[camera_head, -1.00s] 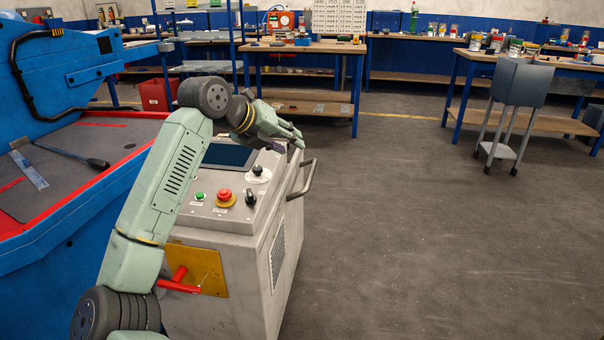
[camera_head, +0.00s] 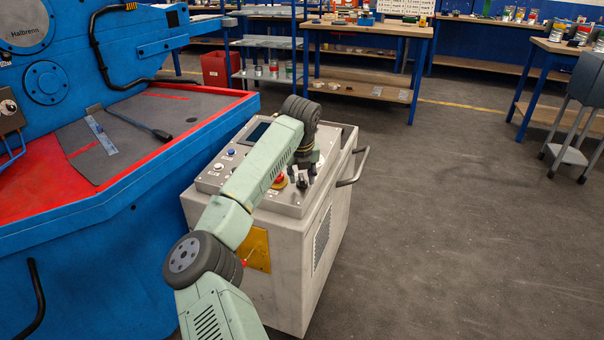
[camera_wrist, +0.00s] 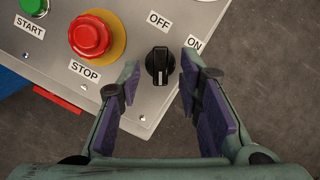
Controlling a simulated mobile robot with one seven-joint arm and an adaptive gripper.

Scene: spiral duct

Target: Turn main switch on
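A black rotary knob (camera_wrist: 160,64) sits on the grey control panel, with an OFF label (camera_wrist: 159,19) above it and an ON label (camera_wrist: 195,44) to its upper right. Its ridge runs about vertically in the wrist view, closer in line with OFF than with ON. My gripper (camera_wrist: 161,66) is open, with one finger on each side of the knob and a gap visible on both sides. In the head view my gripper (camera_head: 303,180) is over the right part of the panel; the knob is hard to make out there.
The red stop button (camera_wrist: 90,36) on its yellow ring is just left of my left finger; the green start button (camera_wrist: 33,5) is farther left. The cabinet (camera_head: 290,245) has a side handle (camera_head: 353,167). A blue machine (camera_head: 100,240) stands left; open floor lies right.

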